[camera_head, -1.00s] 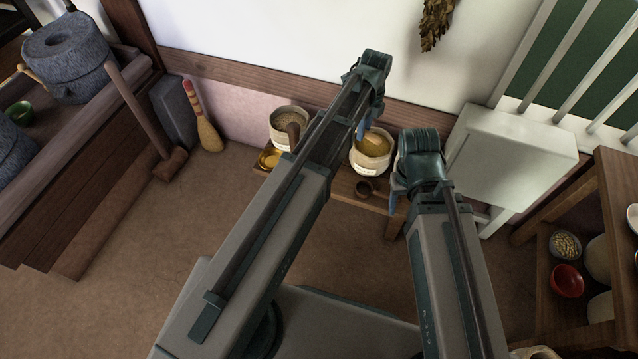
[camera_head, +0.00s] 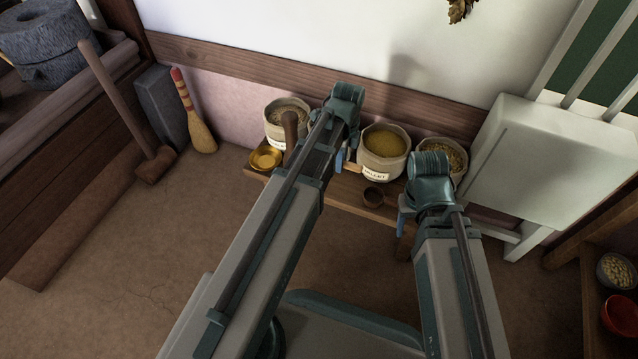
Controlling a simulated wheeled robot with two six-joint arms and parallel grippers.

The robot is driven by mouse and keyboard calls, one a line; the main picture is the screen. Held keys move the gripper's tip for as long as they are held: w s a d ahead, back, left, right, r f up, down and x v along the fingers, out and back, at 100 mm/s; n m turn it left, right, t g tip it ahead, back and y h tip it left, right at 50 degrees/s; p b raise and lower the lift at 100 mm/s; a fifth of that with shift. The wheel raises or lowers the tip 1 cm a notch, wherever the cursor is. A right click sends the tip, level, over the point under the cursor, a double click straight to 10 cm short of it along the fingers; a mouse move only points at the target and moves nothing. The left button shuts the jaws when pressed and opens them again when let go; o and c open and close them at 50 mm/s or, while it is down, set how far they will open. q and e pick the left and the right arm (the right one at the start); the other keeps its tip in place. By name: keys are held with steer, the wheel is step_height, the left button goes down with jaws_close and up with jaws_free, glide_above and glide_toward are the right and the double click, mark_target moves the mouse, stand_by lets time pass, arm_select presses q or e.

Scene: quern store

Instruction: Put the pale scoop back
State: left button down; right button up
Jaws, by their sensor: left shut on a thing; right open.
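A small pale wooden piece (camera_head: 352,167), which looks like part of the pale scoop, shows beside my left gripper (camera_head: 342,160). The gripper is shut on it, just left of the millet sack (camera_head: 384,168); the arm hides most of the scoop. The millet sack is open and full of yellow grain. A dark brown scoop or cup (camera_head: 373,197) lies on the low bench (camera_head: 335,190) in front of that sack. My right gripper (camera_head: 403,222) is open at the bench's right front, below another grain sack (camera_head: 456,152).
Left on the bench stand a grain sack (camera_head: 274,128) with a dark handle (camera_head: 290,125) in front and a yellow dish (camera_head: 265,159). A brush (camera_head: 201,135) and mallet (camera_head: 154,165) lean at left.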

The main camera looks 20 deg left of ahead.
mark_target(339, 189)
arm_select(q)
steer(key=shift+f+b, duration=5)
steer(key=shift+f, duration=0.1)
steer(key=shift+f, duration=0.15)
steer(key=c, duration=0.7)
jaws_free()
steer(key=shift+r, duration=0.25)
